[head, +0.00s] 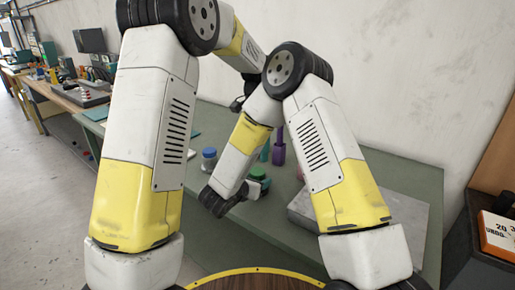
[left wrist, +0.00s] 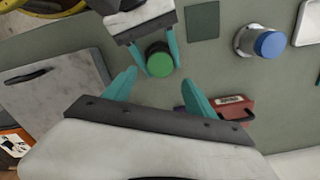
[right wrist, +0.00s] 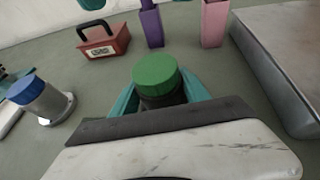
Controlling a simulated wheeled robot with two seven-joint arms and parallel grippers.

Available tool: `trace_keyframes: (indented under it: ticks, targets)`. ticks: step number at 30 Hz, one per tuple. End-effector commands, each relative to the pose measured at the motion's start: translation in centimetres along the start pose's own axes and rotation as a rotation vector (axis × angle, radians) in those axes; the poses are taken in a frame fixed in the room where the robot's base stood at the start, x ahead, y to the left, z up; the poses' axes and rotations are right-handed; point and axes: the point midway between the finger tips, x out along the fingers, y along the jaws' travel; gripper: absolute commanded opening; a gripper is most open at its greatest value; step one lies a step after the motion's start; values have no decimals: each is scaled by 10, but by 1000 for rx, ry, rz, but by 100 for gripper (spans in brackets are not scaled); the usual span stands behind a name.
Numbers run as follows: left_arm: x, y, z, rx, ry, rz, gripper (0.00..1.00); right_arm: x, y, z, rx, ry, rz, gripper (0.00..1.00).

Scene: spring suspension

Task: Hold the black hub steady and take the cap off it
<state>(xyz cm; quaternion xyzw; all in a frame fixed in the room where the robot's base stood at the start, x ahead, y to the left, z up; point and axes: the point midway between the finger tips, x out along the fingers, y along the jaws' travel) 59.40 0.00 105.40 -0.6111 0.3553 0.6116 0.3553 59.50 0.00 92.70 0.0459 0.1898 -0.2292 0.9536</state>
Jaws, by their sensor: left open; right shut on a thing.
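The black hub (right wrist: 165,101) stands between my right gripper's teal fingers, with the green cap (right wrist: 157,72) on top of it. The cap also shows in the left wrist view (left wrist: 159,62) and beside my right gripper (head: 250,186) in the head view (head: 258,174). My right gripper is shut on the hub, below the cap. My left gripper (left wrist: 158,90) is open and empty, its fingers pointing toward the cap and apart from it. In the head view the left gripper is mostly hidden behind the arms.
A metal cylinder with a blue top (left wrist: 266,43) stands to one side of the hub. A red box with a dark handle (right wrist: 103,42), a purple post (right wrist: 151,25) and a pink post (right wrist: 214,22) stand behind the hub. A grey slab (right wrist: 285,65) lies to the right.

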Motion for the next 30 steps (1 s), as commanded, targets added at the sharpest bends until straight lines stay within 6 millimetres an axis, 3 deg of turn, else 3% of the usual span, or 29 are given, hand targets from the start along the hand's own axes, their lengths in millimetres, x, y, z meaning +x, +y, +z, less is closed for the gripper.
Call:
trace_keyframes:
  ticks: [9,15,23,30]
  targets:
    - [0,0,0,681,0,0,65,0,0,1,1,-1,1,0]
    - [0,0,0,997,0,0,65,0,0,1,1,-1,1,0]
    - [5,0,0,1146,0,1,65,0,0,1,1,-2,1,0]
    - [40,0,0,1148,-1,3,65,0,0,1,1,-2,0,0]
